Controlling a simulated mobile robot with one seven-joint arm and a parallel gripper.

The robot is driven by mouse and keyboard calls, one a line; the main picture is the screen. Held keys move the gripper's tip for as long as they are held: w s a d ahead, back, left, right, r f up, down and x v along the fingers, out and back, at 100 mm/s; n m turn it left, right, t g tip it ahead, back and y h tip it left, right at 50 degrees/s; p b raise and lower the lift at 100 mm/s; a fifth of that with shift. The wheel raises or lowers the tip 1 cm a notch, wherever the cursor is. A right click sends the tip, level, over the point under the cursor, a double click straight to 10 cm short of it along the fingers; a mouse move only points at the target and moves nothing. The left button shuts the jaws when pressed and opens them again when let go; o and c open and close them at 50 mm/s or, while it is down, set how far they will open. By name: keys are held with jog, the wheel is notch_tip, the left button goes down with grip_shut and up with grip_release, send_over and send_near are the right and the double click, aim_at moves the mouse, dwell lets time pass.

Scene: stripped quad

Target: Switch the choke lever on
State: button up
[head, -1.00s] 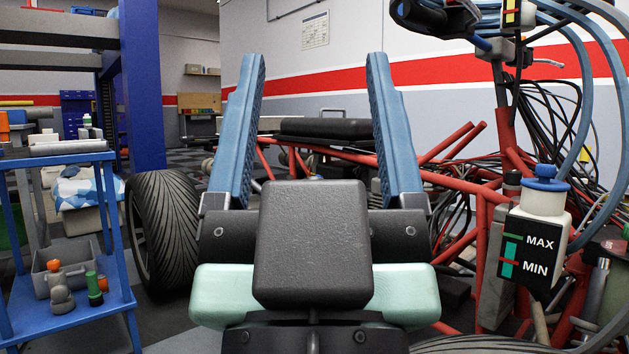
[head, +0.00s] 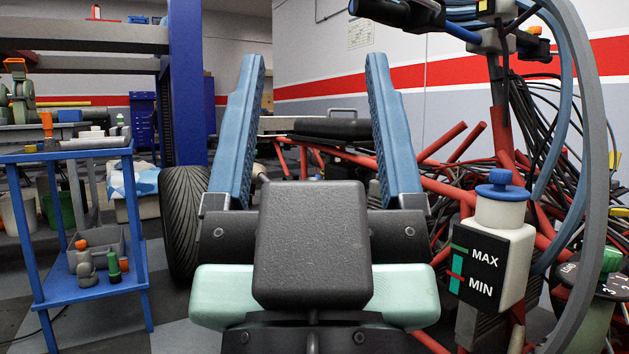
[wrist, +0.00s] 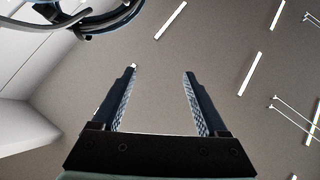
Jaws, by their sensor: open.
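My gripper (head: 314,60) is open and empty, its two blue fingers pointing up and forward in the head view. In the wrist view my gripper (wrist: 160,72) has only ceiling and lights between its fingers. The stripped quad's red frame (head: 440,180) stands ahead and to the right, apart from the fingers. A black handlebar end (head: 398,10) shows at the top, right of the fingers. I cannot make out which part is the choke lever. A numbered black dial with a green knob (head: 610,262) sits at the right edge, partly cut off.
A white MAX/MIN reservoir with a blue cap (head: 498,190) stands right of my gripper. Loose black cables and thick blue and grey hoses (head: 562,100) crowd the right side. A tyre (head: 185,222) and a blue cart (head: 140,250) stand left, with floor between cart and gripper.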

jog(key=shift+r, duration=0.25)
jog(key=c, duration=0.5)
notch_tip(320, 180, up, 4)
jog(key=p, duration=0.4)
grip_shut()
notch_tip(320, 180, up, 28)
jog(key=p, duration=2.8)
jog(key=shift+f, duration=0.15)
